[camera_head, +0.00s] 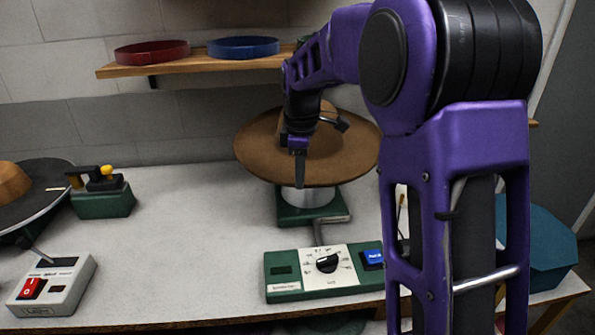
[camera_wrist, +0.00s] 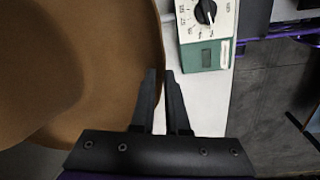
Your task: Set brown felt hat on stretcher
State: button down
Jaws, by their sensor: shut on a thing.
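The brown felt hat (camera_head: 345,152) has a wide brim and is right over the stretcher. The stretcher shows as a pale metal cylinder (camera_head: 307,199) on a green base (camera_head: 310,215). The brim hides the top of the cylinder, so I cannot tell whether the hat rests on it. My gripper (camera_head: 299,180) points down at the hat's front side. In the wrist view the hat (camera_wrist: 110,75) fills the left, and my gripper (camera_wrist: 160,75) is shut on its brim edge, with a narrow gap between the fingers.
A green control box (camera_head: 283,270) with a dial and blue switch stands in front, and shows in the wrist view (camera_wrist: 208,50). A grey switch box (camera_head: 55,285), green block (camera_head: 103,202) and round plate (camera_head: 45,195) are left. A shelf above holds red (camera_head: 152,52) and blue (camera_head: 243,47) bands.

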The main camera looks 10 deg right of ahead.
jog(key=shift+f+b, duration=0.65)
jog(key=shift+f, duration=1.55)
notch_tip(320, 180, down, 8)
jog(key=b, duration=0.5)
jog(key=shift+f+b, duration=0.85)
jog(key=shift+f, duration=0.55)
jog(key=c, duration=0.8)
grip_release()
jog(key=shift+c, duration=0.2)
